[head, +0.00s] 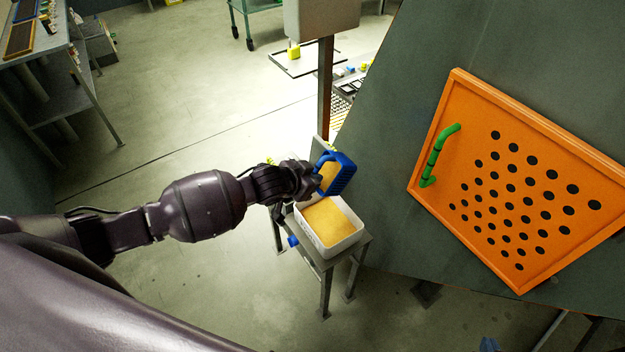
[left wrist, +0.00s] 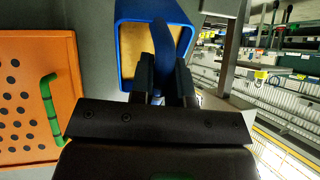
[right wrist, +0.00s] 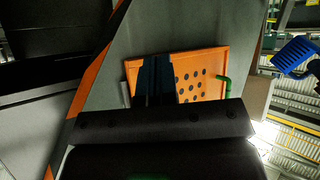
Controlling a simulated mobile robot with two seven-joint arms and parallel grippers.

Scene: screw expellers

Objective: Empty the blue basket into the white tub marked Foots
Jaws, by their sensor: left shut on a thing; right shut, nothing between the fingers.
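The blue basket (head: 343,180) is held tilted above the white tub (head: 338,247) in the head view. Tan-yellow material shows inside the basket, and the tub also holds a tan-yellow layer. My left gripper (head: 314,180) is shut on the basket's handle. In the left wrist view the fingers (left wrist: 166,82) clasp the blue handle (left wrist: 160,45), with tan material behind it. My right gripper (right wrist: 155,80) is shut and empty in the right wrist view, away from the basket (right wrist: 296,54). No Foots marking is readable.
The tub stands on a small grey metal stand (head: 362,250). An orange perforated panel (head: 520,180) with a green handle (head: 436,155) is on the large grey machine at right. A post (head: 326,90) rises behind the tub. Open floor (head: 170,300) lies at left.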

